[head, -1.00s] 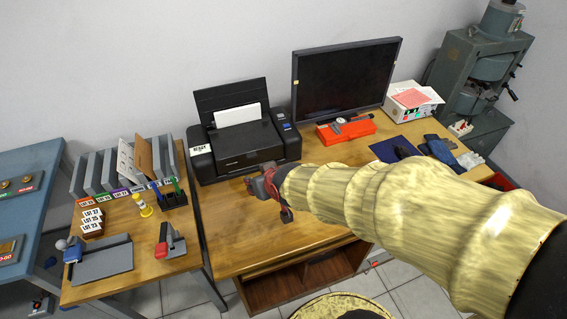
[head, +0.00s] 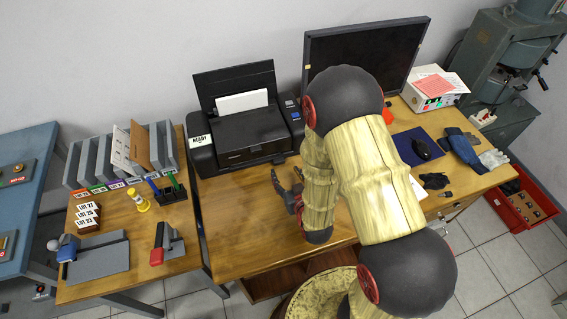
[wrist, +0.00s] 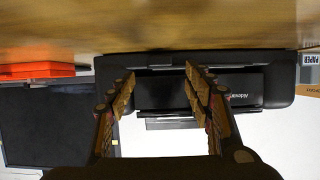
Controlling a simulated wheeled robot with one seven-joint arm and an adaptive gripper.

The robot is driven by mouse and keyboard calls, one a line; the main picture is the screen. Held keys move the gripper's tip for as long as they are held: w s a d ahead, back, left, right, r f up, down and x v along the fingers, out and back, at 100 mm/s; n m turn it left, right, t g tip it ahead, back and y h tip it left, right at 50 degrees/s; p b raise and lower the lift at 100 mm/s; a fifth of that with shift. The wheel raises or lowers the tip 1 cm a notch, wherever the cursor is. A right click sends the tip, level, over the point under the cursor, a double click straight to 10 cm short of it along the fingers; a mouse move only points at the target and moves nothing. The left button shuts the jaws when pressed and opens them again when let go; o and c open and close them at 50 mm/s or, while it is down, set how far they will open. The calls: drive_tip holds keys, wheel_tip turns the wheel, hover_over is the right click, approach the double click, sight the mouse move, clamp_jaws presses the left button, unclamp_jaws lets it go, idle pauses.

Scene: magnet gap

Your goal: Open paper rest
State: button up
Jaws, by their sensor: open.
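The black printer (head: 245,130) stands on the wooden desk against the wall. Its rear support (head: 234,82) is up with white paper (head: 242,102) against it. The printer's front (wrist: 275,80) shows upside down in the wrist view, with a dark front panel (wrist: 245,90) in its middle. No paper rest is seen pulled out at the front; its outline is hard to make out. My gripper (head: 287,177) is open and empty over the desk, in front of the printer and apart from it. In the wrist view its fingers (wrist: 158,74) point towards the printer front and partly hide it.
The desk top (head: 235,215) before the printer is clear. A monitor (head: 405,55) stands right of the printer, partly behind my arm. A side table (head: 120,205) with files, pens and a stapler is at left. A mouse on a blue mat (head: 405,146) lies at right.

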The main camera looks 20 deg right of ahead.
sight(279, 163)
drive_tip(key=b+x, duration=0.1)
drive_tip(key=x, duration=0.5)
drive_tip(key=shift+w+f+b, duration=0.2)
drive_tip(key=shift+w+b, duration=0.1)
drive_tip(key=shift+c, duration=1)
drive_tip(key=c, duration=1.1)
clamp_jaws()
